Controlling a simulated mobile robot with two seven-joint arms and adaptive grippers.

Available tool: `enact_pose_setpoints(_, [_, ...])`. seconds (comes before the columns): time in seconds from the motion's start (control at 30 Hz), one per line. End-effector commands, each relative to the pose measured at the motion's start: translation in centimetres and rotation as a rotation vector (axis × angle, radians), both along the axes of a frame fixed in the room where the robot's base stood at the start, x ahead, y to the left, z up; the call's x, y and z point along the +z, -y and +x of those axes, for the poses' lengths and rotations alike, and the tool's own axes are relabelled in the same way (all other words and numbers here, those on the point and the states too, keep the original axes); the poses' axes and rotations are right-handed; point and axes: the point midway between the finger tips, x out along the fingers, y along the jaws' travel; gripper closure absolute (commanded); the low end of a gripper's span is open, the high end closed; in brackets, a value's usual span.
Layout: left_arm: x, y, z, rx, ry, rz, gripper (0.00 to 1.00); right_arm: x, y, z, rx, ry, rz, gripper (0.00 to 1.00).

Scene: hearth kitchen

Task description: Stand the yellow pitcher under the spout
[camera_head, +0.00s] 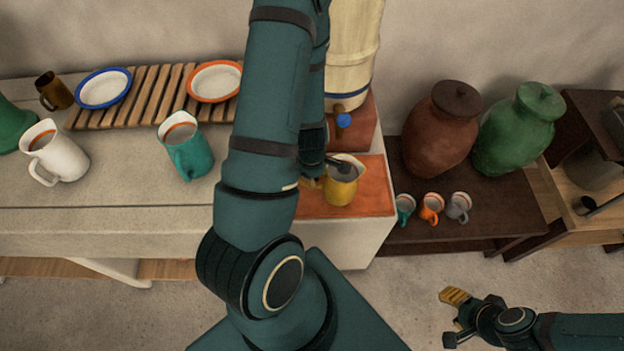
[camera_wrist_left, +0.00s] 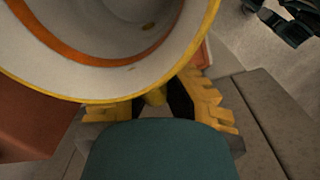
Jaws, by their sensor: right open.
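The yellow pitcher (camera_head: 342,188) stands upright on the orange tiled top (camera_head: 372,195), in front of and below the spout (camera_head: 341,109) with its blue knob. Its wide rim (camera_wrist_left: 130,100) fills the top of the left wrist view. My left gripper (camera_head: 318,170) is at the pitcher's handle, largely hidden behind my left arm in the head view. In the left wrist view its yellow fingers (camera_wrist_left: 160,103) lie either side of the handle; I cannot tell whether they grip it. My right gripper (camera_head: 453,318) is open and empty over the floor at lower right.
The cream dispenser (camera_head: 352,50) stands on a red block (camera_head: 362,130) behind the pitcher. A teal pitcher (camera_head: 190,155) and a white pitcher (camera_head: 62,160) stand on the left counter. Small mugs (camera_head: 431,208) and large jars stand on the dark low table to the right.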

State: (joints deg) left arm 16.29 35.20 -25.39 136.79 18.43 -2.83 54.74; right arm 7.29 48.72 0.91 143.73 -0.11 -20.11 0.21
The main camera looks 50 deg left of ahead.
Motion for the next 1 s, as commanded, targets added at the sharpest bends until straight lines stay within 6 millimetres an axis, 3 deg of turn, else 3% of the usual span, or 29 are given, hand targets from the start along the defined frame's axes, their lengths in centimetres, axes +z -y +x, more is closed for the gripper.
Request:
enact_pose_setpoints(0.27, [-0.5, -1.5, 1.2, -0.001, -0.002, -0.001, 1.00, -0.3, 0.0, 0.0, -0.001, 0.000, 0.000, 0.53])
enact_pose_setpoints(0.5, [-3.6, -1.5, 1.2, 0.000, -0.003, -0.001, 1.00, -1.6, 0.0, 0.2, -0.002, 0.005, -0.002, 0.53])
enact_pose_setpoints(0.87, [-3.9, -1.5, 1.2, -0.001, -0.001, 0.000, 1.00, -1.8, 0.0, 0.3, -0.003, 0.006, -0.002, 0.53])
enact_pose_setpoints(0.9, [-3.8, -1.5, 1.2, -0.001, -0.001, 0.000, 0.80, -1.7, 0.1, 0.3, -0.003, 0.006, -0.002, 0.53])
enact_pose_setpoints(0.93, [-3.8, -1.5, 1.2, -0.001, -0.001, 0.000, 0.69, -1.7, 0.0, 0.3, -0.003, 0.006, -0.002, 0.53])
enact_pose_setpoints(1.0, [-3.8, -1.5, 1.2, -0.001, -0.001, 0.000, 0.66, -1.7, 0.1, 0.3, -0.003, 0.006, -0.002, 0.53])
